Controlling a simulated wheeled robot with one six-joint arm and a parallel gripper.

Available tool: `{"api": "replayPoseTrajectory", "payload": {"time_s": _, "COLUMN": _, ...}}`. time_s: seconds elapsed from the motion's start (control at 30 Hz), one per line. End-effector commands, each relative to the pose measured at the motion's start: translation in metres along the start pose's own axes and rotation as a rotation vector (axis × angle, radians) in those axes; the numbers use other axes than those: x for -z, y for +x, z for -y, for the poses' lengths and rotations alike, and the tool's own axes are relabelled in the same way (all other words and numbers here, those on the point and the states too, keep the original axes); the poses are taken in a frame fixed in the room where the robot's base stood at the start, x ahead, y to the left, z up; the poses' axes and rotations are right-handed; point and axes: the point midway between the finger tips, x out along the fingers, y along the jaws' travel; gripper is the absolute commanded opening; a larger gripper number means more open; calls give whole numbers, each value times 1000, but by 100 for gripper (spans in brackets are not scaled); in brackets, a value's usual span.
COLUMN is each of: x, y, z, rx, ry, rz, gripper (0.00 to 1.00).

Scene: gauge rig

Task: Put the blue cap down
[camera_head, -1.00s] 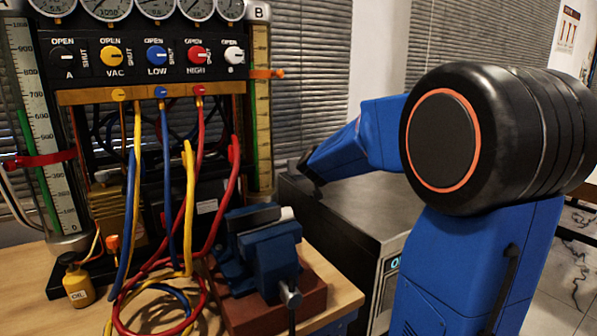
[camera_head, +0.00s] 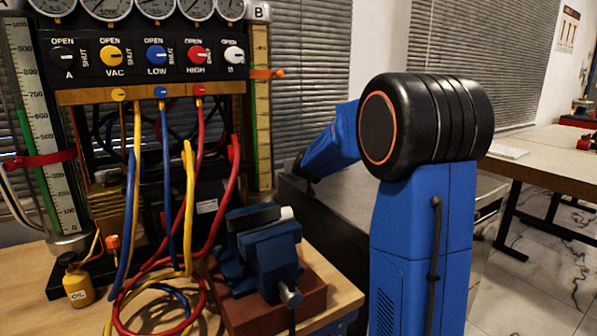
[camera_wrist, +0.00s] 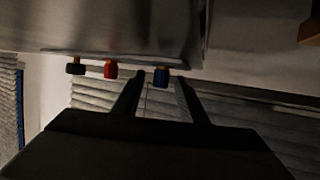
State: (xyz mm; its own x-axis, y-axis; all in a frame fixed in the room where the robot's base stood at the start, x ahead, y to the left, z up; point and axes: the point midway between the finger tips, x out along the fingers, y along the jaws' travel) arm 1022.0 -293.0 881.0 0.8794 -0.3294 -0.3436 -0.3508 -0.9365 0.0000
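In the wrist view a small blue cap (camera_wrist: 161,77) shows against the lower edge of a grey metal surface (camera_wrist: 130,30). My gripper (camera_wrist: 157,82) has its two dark fingers apart. The blue cap appears in the gap between the fingertips, with space on both sides and no visible contact. I cannot tell how far beyond the tips it is. A red cap (camera_wrist: 110,69) and a dark cap (camera_wrist: 76,69) sit along the same edge to the left.
The gauge rig (camera_head: 150,97) with hoses and knobs stands on the wooden bench at left. A blue vise (camera_head: 262,255) sits at the bench's right end. A dark cabinet (camera_head: 335,215) is behind my arm. A table (camera_head: 545,165) stands at right, with open floor below.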

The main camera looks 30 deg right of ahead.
Motion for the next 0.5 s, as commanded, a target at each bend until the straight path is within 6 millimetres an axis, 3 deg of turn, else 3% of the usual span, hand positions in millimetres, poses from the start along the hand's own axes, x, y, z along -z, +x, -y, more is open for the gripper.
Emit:
{"api": "replayPoseTrajectory", "payload": {"time_s": 0.23, "x": 0, "y": 2, "z": 0, "rx": 0, "ry": 0, "rz": -1, "gripper": 39}}
{"api": "replayPoseTrajectory", "payload": {"time_s": 0.4, "x": 0, "y": 2, "z": 0, "rx": 0, "ry": 0, "rz": 0, "gripper": 0}}
{"api": "replayPoseTrajectory", "payload": {"time_s": 0.5, "x": 0, "y": 2, "z": 0, "rx": 0, "ry": 0, "rz": -1, "gripper": 0}}
